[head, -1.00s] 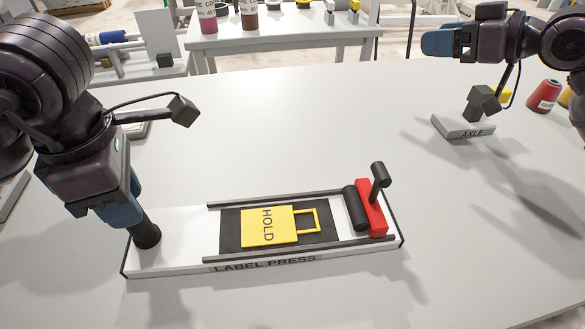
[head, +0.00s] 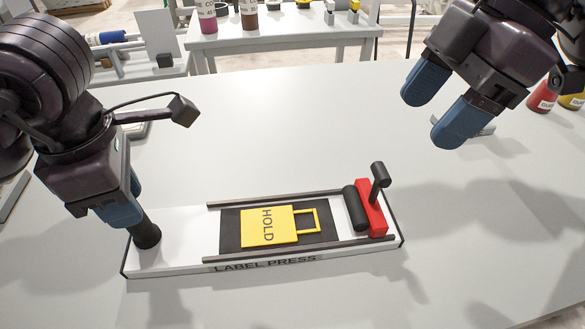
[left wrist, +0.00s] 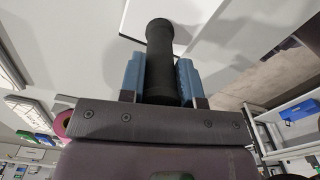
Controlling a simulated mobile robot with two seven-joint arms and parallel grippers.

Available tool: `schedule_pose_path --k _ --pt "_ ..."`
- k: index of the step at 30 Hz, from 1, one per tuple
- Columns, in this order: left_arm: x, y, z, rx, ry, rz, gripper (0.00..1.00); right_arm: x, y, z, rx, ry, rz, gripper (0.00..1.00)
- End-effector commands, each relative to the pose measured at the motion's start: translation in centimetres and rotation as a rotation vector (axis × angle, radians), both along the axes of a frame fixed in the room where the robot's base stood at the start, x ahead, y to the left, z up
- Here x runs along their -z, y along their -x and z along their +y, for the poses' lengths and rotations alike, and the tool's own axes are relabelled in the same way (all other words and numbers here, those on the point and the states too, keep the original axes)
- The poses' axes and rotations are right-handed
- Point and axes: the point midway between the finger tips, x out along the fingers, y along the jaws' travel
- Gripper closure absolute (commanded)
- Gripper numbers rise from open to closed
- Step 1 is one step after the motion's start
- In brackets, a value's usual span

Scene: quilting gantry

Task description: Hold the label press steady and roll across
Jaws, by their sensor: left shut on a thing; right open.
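The label press (head: 185,224) is a white board with two dark rails, lying on the table. A yellow HOLD tag (head: 270,226) lies on its dark pad (head: 231,228) between the rails. A red carriage (head: 371,208) with a black roller (head: 355,208) and an upright black handle (head: 379,178) stands at the board's right end. My left gripper (head: 134,222) is shut on the black post (head: 147,236) at the board's left end; the left wrist view shows the post (left wrist: 160,62) between the blue fingers. My right gripper (head: 442,112) is open and empty, above and to the right of the carriage handle.
The grey AXLE block (head: 487,130) is mostly hidden behind my right gripper. Red (head: 543,97) and yellow (head: 572,101) cones stand at the far right. A second table (head: 290,38) with bottles is behind. The table in front of the press is clear.

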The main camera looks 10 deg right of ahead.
Motion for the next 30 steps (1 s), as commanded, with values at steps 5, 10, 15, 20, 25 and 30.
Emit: schedule_pose_path --k 5,10,15,20,25,30 --pt "0.8 0.1 0.0 0.003 -0.005 0.018 1.00 1.5 0.1 0.4 -0.010 0.011 0.012 0.36" --pt "0.8 0.1 0.0 0.003 -0.005 0.018 1.00 3.9 0.1 1.4 -0.011 0.008 0.013 0.36" --pt "0.8 0.1 0.0 0.003 -0.005 0.018 1.00 6.7 0.0 2.6 -0.010 0.007 0.014 0.36" --pt "0.8 0.1 0.0 0.002 -0.005 0.018 1.00 9.0 0.0 3.5 -0.009 0.007 0.012 0.36" --pt "0.8 0.1 0.0 0.002 -0.005 0.018 1.00 10.7 -0.1 4.2 -0.007 0.007 0.010 0.36" --pt "0.8 0.1 0.0 0.002 -0.005 0.018 1.00 11.4 -0.1 4.5 -0.007 0.008 0.009 0.36"
